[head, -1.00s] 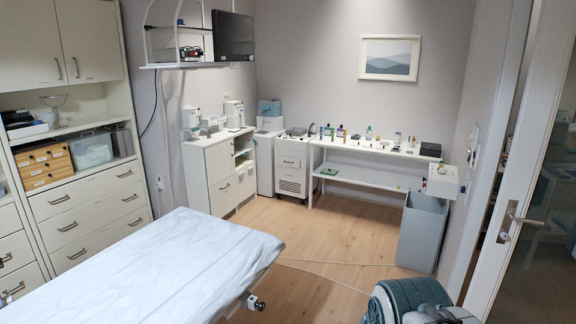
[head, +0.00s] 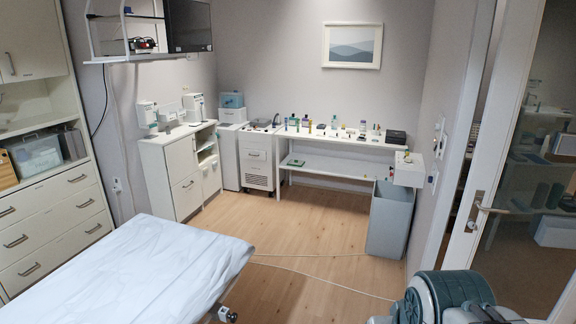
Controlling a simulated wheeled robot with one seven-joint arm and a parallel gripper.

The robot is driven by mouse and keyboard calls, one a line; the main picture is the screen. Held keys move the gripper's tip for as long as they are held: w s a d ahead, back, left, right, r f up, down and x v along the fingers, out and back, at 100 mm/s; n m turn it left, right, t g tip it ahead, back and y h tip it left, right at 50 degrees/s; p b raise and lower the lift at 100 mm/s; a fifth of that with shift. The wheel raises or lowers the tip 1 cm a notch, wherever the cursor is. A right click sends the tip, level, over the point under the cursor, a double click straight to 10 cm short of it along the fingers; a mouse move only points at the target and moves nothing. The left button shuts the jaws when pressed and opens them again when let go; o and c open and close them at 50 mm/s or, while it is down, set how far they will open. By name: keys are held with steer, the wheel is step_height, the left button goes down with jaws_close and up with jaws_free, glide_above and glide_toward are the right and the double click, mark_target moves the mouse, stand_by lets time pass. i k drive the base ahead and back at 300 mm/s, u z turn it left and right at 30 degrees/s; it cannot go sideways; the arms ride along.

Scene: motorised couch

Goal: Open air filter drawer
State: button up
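A white floor unit (head: 258,158) stands against the back wall, left of the long white table. It has a front panel with a handle (head: 257,154) and a dark vent grille (head: 258,181) low on its front. The panel looks closed. No label is readable, so I cannot tell for sure that this is the air filter drawer. Part of my arm shows at the bottom right, far from the unit. My gripper is not in view.
A couch with a white sheet (head: 135,270) fills the lower left. A cable (head: 320,275) crosses the wooden floor, which is clear in the middle. A grey bin (head: 390,220) stands at the right, near the glass door (head: 480,210). Cabinets (head: 50,220) line the left.

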mark_target(259, 151)
steer(key=i, duration=4.65)
steer(key=u, duration=1.85)
steer(key=i, duration=2.85)
steer(key=z, duration=1.35)
